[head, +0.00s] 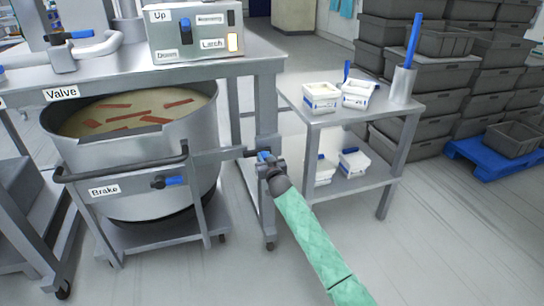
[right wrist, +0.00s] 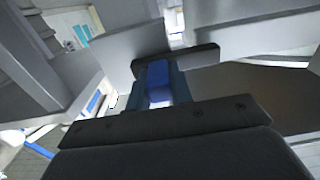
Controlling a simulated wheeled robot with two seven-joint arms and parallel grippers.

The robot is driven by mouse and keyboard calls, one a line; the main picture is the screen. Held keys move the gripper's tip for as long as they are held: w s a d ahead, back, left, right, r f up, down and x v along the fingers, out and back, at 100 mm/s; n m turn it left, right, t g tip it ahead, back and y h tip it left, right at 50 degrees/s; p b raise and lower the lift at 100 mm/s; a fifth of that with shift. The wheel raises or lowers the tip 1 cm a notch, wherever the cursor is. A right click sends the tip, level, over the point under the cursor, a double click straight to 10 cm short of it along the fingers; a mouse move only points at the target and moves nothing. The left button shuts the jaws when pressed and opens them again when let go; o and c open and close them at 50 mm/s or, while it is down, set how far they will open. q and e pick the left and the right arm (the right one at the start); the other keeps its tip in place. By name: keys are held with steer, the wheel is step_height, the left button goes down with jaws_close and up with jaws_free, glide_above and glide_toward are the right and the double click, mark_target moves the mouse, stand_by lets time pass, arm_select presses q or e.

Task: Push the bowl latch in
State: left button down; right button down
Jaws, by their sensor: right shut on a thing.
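The big steel bowl (head: 150,175) stands on a wheeled frame at the left, filled with a pale mix and reddish strips. The bowl latch (head: 264,155), with a blue grip, sits at the right end of the bar from the bowl's frame, by the table leg. My right gripper (head: 266,160) is at the latch, its green-sleeved arm coming from the lower right. In the right wrist view the blue latch grip (right wrist: 158,84) lies between the dark fingers, which are shut on it. How far in the latch sits cannot be told. My left gripper is not in view.
A control box (head: 195,32) with Up, Down and Latch labels stands on the steel table above. A brake handle (head: 170,181) is on the frame's front. A small side table (head: 340,118) with white tubs stands right of the latch. The floor in front is clear.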

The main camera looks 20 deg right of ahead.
steer(key=shift+a, duration=0.25)
steer(key=c, duration=1.2)
jaws_free()
steer(key=shift+a, duration=0.15)
steer(key=shift+c, duration=0.2)
steer(key=s, duration=0.7)
steer(key=shift+s, duration=0.4)
